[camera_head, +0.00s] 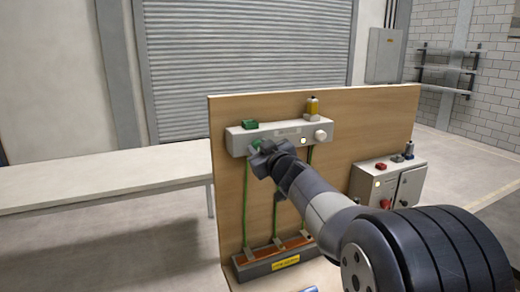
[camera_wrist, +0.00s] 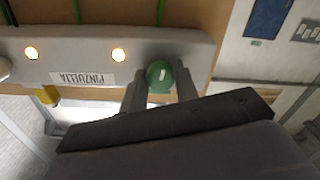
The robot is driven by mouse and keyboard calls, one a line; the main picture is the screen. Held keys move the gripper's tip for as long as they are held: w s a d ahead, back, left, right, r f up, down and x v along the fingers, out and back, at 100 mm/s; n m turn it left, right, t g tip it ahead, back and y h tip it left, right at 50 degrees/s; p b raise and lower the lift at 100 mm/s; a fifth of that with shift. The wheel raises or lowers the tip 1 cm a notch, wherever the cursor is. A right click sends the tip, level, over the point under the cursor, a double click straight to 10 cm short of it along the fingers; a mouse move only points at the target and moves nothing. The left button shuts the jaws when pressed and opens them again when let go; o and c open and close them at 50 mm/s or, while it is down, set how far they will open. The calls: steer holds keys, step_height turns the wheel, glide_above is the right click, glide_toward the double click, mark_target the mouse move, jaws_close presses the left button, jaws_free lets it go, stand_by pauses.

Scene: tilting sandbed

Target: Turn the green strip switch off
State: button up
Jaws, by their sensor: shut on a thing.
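The green strip switch is a round green knob with a white mark, seen in the wrist view (camera_wrist: 159,74) at the end of a pale strip box (camera_wrist: 70,50). In the head view the strip box (camera_head: 285,136) is high on a wooden board, and a bit of the green knob (camera_head: 256,144) shows beside my gripper (camera_head: 258,156). In the wrist view my gripper (camera_wrist: 160,88) has one finger on each side of the knob, shut on it. The white mark stands roughly upright in that picture. My arm hides part of the strip box in the head view.
A green block (camera_head: 250,125) and a yellow lamp (camera_head: 312,106) sit on top of the strip. A white knob (camera_head: 321,134) is at its right end, near a lit light (camera_head: 303,140). A control box (camera_head: 388,184) with red buttons stands at right. Green cables run down the board (camera_head: 228,200).

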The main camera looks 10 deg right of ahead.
steer(key=shift+n+b, duration=0.6)
steer(key=shift+n, duration=3.3)
steer(key=o, duration=1)
steer(key=shift+s, duration=0.1)
steer(key=s, duration=0.3)
steer(key=s+d, duration=0.1)
steer(key=s, duration=0.3)
steer(key=s+d, duration=0.1)
steer(key=s, duration=0.2)
steer(key=shift+s+d, duration=0.1)
steer(key=shift+s, duration=0.1)
